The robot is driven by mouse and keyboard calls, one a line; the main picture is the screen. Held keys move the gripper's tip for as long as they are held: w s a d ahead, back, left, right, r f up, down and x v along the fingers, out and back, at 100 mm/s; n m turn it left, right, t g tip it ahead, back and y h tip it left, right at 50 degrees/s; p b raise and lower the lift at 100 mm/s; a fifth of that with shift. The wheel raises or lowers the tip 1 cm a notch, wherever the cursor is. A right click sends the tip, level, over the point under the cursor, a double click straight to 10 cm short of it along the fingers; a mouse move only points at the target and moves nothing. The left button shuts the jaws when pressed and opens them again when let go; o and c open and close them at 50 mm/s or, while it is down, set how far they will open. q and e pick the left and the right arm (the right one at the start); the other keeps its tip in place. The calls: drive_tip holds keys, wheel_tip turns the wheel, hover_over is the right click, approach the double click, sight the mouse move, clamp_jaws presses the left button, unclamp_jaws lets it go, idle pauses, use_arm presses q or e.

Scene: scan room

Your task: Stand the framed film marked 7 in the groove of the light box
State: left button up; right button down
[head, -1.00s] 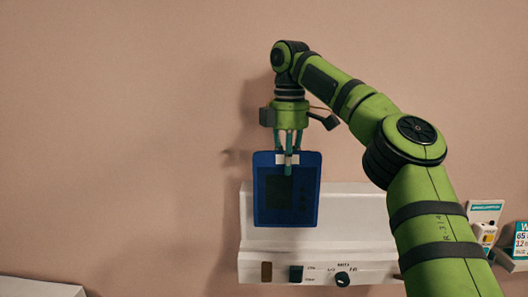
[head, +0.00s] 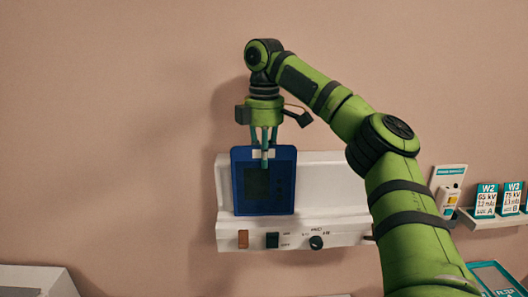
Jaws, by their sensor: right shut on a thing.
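A blue framed film (head: 282,182) with a dark picture hangs upright in my right gripper (head: 264,160), which is shut on its top edge. A white label at its top is partly covered by a finger, and I cannot read a number on it. The white light box (head: 325,183) is on the wall behind the film, which covers its left part. The film's lower edge is at the light box's front ledge (head: 335,218). I cannot tell whether it is in the groove or just in front of it. My left gripper is not in view.
The light box front has a brown switch (head: 243,239), a black switch (head: 272,240) and a black knob (head: 316,242). A teal-edged tray (head: 492,275) is at lower right.

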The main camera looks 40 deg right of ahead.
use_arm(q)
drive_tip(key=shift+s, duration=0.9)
use_arm(e)
drive_tip(key=shift+w, duration=0.1)
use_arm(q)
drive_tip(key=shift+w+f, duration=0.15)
use_arm(e)
drive_tip(key=shift+f, duration=0.2)
use_arm(q)
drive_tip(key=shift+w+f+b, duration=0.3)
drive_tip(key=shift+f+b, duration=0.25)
drive_tip(key=shift+b, duration=0.15)
use_arm(e)
drive_tip(key=shift+f, duration=1.6)
